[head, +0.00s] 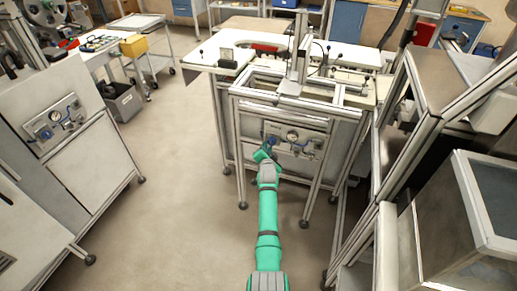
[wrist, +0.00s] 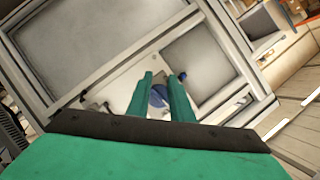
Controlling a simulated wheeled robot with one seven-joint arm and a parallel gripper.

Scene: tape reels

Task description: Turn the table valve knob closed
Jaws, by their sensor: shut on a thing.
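The valve panel (head: 310,145), a light plate with a round gauge (head: 292,136) and blue fittings, is on the front of the metal-framed work table. My green gripper (head: 267,150) reaches the panel's left part and hides some of it. In the wrist view the two green fingers (wrist: 164,80) stand on either side of a blue knob (wrist: 158,96) and are shut on it. The fingers and palm hide part of the knob, and its turned angle is hard to read.
The table's metal legs (head: 238,180) stand around the panel. A metal frame with a box-like machine (head: 485,190) is close on the right. A grey cabinet with a similar panel (head: 55,118) stands on the left. The floor (head: 180,190) between is clear.

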